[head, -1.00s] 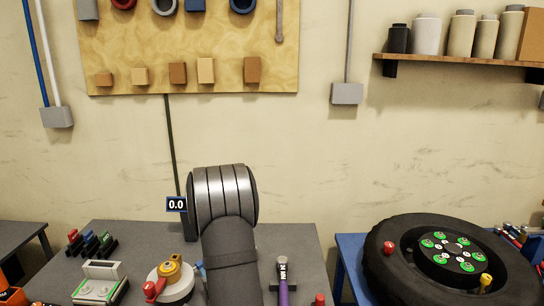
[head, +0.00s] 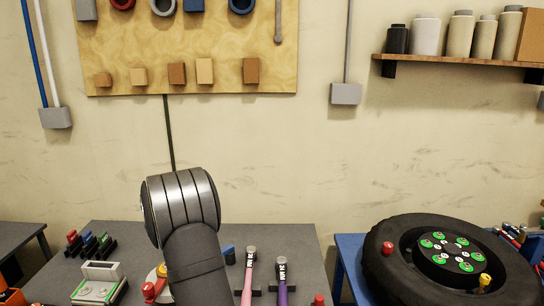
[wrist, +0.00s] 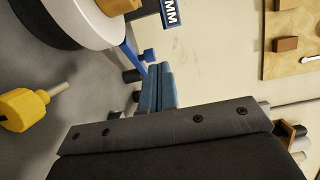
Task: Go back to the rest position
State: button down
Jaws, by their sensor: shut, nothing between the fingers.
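In the wrist view my gripper (wrist: 157,72) shows as two blue-grey fingers side by side, closed together with nothing between them. They point past a white round object (wrist: 75,22) and a thin blue part (wrist: 133,58). In the head view my grey arm rises over the middle of the grey bench, and it hides the fingers or most of them. Nothing is held.
A pink-handled tool (head: 248,280) and a purple-handled tool (head: 282,280) stand right of my arm. A grey-green device (head: 98,283) is at left. A tyre (head: 400,285) lies on the blue table at right.

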aim_at(153, 301)
jog(key=shift+w+d, duration=0.1)
jog(key=shift+w, duration=0.05)
jog(key=shift+w+d+n+g+y, duration=1.05)
jog(key=shift+w+n+g+y, duration=0.75)
jog(key=shift+w+n+y, duration=1.15)
jog(key=s+a+m+t+h, duration=0.1)
jog(key=s+a+m+h, duration=0.3)
jog(key=h, duration=0.1)
jog(key=s+a+m+t+h, duration=0.1)
jog(key=s+a+m+h, duration=0.3)
jog(key=h, duration=0.1)
jog(key=s+a+m+t+h, duration=0.1)
jog(key=s+a+m+h, duration=0.3)
jog(key=a+h, duration=0.1)
jog(key=shift+s+t+h, duration=0.25)
jog(key=shift+s+t, duration=0.1)
jog(key=shift+t, duration=0.05)
jog(key=shift+s+d, duration=0.25)
jog(key=shift+d, duration=0.1)
dwell(0.3)
